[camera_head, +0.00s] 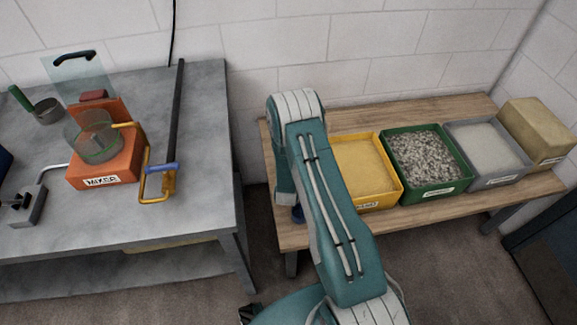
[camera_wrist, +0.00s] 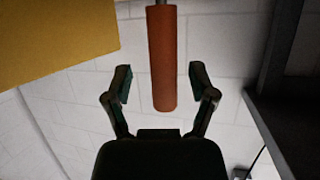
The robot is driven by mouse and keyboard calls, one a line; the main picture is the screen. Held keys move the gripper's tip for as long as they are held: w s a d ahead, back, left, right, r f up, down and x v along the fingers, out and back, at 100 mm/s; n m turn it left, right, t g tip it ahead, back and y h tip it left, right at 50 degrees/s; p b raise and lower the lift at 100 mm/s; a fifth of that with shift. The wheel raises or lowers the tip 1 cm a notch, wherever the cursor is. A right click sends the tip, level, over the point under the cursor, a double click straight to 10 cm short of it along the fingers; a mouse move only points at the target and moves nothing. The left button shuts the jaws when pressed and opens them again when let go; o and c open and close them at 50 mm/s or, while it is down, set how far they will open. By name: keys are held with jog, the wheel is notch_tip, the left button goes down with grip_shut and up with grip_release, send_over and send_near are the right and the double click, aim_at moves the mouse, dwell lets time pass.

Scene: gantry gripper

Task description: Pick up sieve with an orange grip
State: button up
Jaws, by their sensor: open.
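The orange grip (camera_wrist: 162,58) is a smooth upright cylinder in the wrist view, with a thin metal rod at its top edge. The rest of the sieve is out of that view, and I cannot make the sieve out in the head view. My gripper (camera_wrist: 160,84) is open and empty. Its two fingers stand on either side of the grip's lower part in the picture, with gaps on both sides; I cannot tell the depth between them. In the head view my arm hides the gripper.
A wooden bench (camera_head: 430,208) holds a yellow bin (camera_head: 384,202), a green gravel bin (camera_head: 436,193), a grey bin (camera_head: 497,179) and a beige block (camera_head: 541,129). A metal table (camera_head: 200,215) at left carries a mixer (camera_head: 108,172) and a green-handled pan (camera_head: 47,111).

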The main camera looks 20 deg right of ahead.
jog(key=shift+w+d+f, duration=0.2)
jog(key=shift+w, duration=0.3)
jog(key=shift+w+f, duration=0.1)
jog(key=shift+w, duration=0.15)
jog(key=shift+a, duration=0.15)
jog(key=shift+c, duration=0.9)
grip_shut()
